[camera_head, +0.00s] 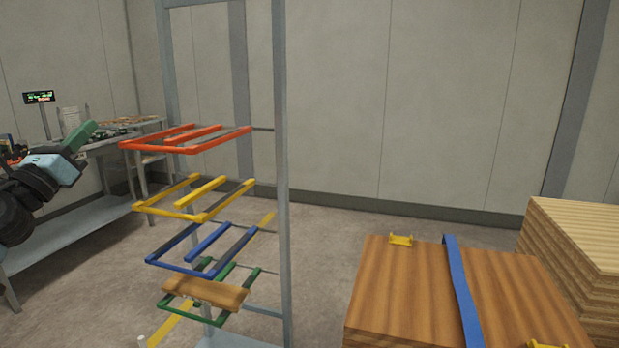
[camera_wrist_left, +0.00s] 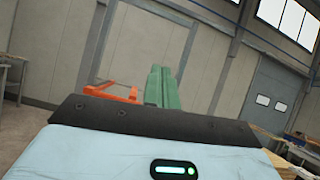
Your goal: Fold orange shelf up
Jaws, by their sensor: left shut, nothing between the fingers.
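The orange shelf (camera_head: 190,150) is the top one on a grey upright rack (camera_head: 280,130). It is an open frame with a middle bar and sticks out about level. It also shows in the left wrist view (camera_wrist_left: 122,98), just left of my green fingers. My left gripper (camera_head: 88,131) is shut and empty, left of the shelf's near left corner. In the head view it appears apart from the shelf. The closed fingers show in the left wrist view (camera_wrist_left: 158,84). My right gripper is not in view.
Below are a yellow shelf (camera_head: 170,211), a blue shelf (camera_head: 180,268) and a green shelf (camera_head: 172,308) bearing a wooden board (camera_head: 205,291). A workbench (camera_head: 75,235) stands at the left. A wooden stack with a blue strap (camera_head: 462,290) stands at the right.

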